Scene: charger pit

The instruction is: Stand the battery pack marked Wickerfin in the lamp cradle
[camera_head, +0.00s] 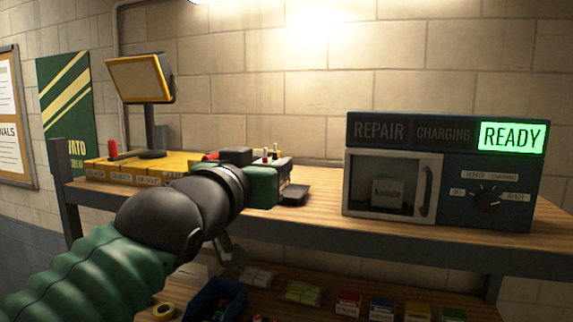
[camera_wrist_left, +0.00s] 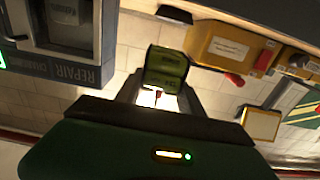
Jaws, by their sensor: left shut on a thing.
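My left gripper (camera_head: 272,178) is above the bench, between the yellow lamp cradle and the charger. In the left wrist view its fingers (camera_wrist_left: 158,97) are shut on an olive-green battery pack (camera_wrist_left: 166,66); the marking is too small to read. In the head view my gripper largely hides the pack. The lamp cradle (camera_head: 93,172) is a yellow base with labelled fronts, left of my gripper; it also shows in the left wrist view (camera_wrist_left: 213,47). The lamp (camera_head: 138,78) stands on it. My right gripper is not in view.
The charger (camera_head: 455,185) stands at the right with READY lit green. Its windowed door (camera_head: 427,190) looks closed, with a pale labelled shape behind it. A red upright piece (camera_head: 112,149) stands on the cradle. A lower shelf holds a blue bin (camera_head: 203,299) and small boxes.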

